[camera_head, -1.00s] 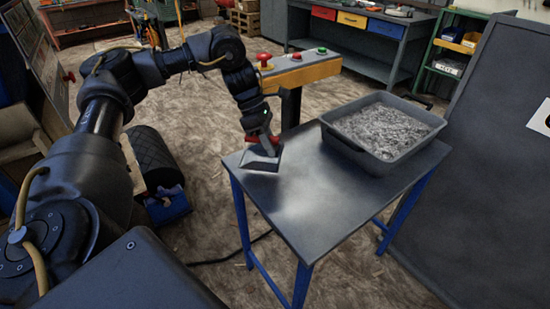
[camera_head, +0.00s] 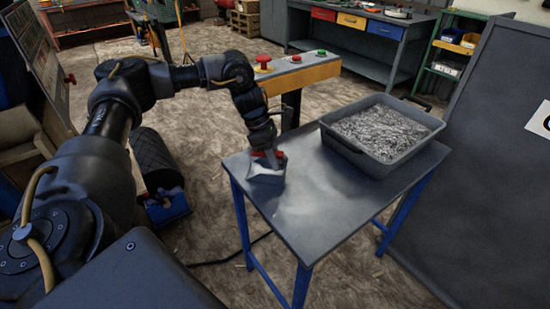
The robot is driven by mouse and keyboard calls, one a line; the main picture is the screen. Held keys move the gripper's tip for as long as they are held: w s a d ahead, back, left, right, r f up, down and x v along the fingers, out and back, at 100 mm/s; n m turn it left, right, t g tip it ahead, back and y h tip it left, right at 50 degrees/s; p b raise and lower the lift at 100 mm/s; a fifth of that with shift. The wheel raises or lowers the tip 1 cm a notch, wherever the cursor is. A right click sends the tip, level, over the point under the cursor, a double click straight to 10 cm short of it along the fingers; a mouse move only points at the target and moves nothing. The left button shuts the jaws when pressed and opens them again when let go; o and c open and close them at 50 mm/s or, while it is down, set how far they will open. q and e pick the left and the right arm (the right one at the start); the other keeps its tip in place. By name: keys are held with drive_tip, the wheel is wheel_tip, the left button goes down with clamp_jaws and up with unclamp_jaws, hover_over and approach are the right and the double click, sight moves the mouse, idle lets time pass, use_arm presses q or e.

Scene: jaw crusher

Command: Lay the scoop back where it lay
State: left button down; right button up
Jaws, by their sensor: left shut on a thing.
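The scoop (camera_head: 266,175) is a small grey metal pan with a red part at its top. It is at the left end of the steel-topped table (camera_head: 318,205); I cannot tell whether it touches the top. My left gripper (camera_head: 267,155) is above it, pointing down, shut on the scoop at its red part. The fingertips are mostly hidden by the wrist and the scoop. My right gripper is not in view.
A grey tub (camera_head: 383,134) of crushed grey material stands on the table's back right. The front of the tabletop is clear. A yellow control stand (camera_head: 302,75) with red and green buttons is behind the table. A dark panel (camera_head: 485,160) stands at the right.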

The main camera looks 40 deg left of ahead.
use_arm(q)
drive_tip(key=c, duration=1.3)
unclamp_jaws()
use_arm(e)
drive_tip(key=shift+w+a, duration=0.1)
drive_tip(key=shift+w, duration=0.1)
use_arm(q)
drive_tip(key=shift+o, duration=0.2)
drive_tip(key=p+v, duration=0.1)
drive_tip(key=v, duration=1.1)
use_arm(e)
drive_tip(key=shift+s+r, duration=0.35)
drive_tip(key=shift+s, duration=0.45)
use_arm(q)
drive_tip(key=shift+r, duration=0.1)
